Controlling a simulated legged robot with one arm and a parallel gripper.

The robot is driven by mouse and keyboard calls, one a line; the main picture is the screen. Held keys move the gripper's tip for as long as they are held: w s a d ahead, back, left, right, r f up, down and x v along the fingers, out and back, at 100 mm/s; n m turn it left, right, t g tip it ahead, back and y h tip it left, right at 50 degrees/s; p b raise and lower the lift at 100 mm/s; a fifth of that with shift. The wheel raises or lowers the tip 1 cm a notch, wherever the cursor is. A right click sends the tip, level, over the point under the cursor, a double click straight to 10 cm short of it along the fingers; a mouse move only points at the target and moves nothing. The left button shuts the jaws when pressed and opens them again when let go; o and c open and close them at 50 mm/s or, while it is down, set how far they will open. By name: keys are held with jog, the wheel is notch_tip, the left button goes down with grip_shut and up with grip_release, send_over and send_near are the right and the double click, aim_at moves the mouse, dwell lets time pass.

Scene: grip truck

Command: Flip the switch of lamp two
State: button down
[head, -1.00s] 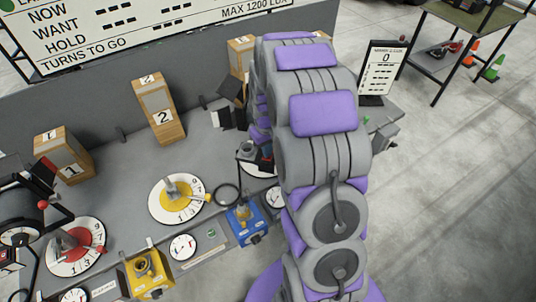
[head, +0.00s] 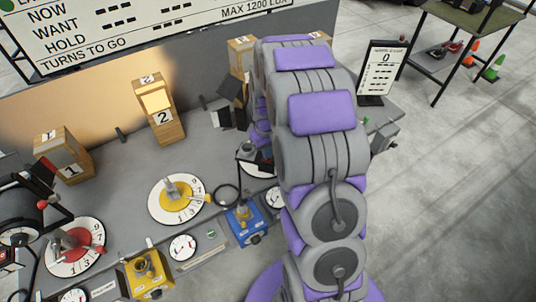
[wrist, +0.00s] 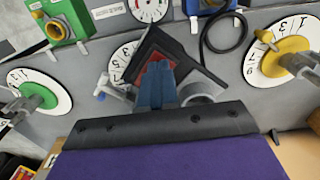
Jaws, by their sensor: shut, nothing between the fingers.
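Lamp two is taken to be the wooden box marked 2 (head: 168,122); its upper front glows and warm light falls on the wall behind it. Its yellow dial (head: 190,208) with a grey lever stands in front; the dial also shows in the wrist view (wrist: 282,68). A yellow box (head: 150,283) and a blue box (head: 245,228) sit on the front edge; I cannot tell which switch belongs to lamp two. My gripper (wrist: 155,80) is shut and empty, with blue fingers before a dark diamond-shaped part with red. My arm hides much of the bench's right side.
A red dial (head: 85,250) and a box marked 1 (head: 66,160) are at the left. A green dial (wrist: 45,88) and a green box (wrist: 60,20) show in the wrist view. A black cable loop (wrist: 224,32) lies near the blue box.

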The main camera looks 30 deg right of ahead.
jog(key=shift+r+p, duration=0.8)
jog(key=shift+r, duration=2.7)
jog(key=s+a+r+b, duration=0.3)
jog(key=s+a, duration=0.2)
jog(key=s, duration=0.2)
jog(key=s+a+r+b, duration=0.2)
jog(key=s+a, duration=0.3)
jog(key=s, duration=0.3)
jog(key=s+a+g+b, duration=0.1)
jog(key=s+a+b, duration=0.1)
jog(key=s, duration=0.6)
jog(key=s+a+f+b, duration=0.1)
jog(key=s+a+b, duration=0.1)
jog(key=s, duration=0.7)
jog(key=shift+s+a+f+g, duration=0.15)
jog(key=shift+g, duration=0.25)
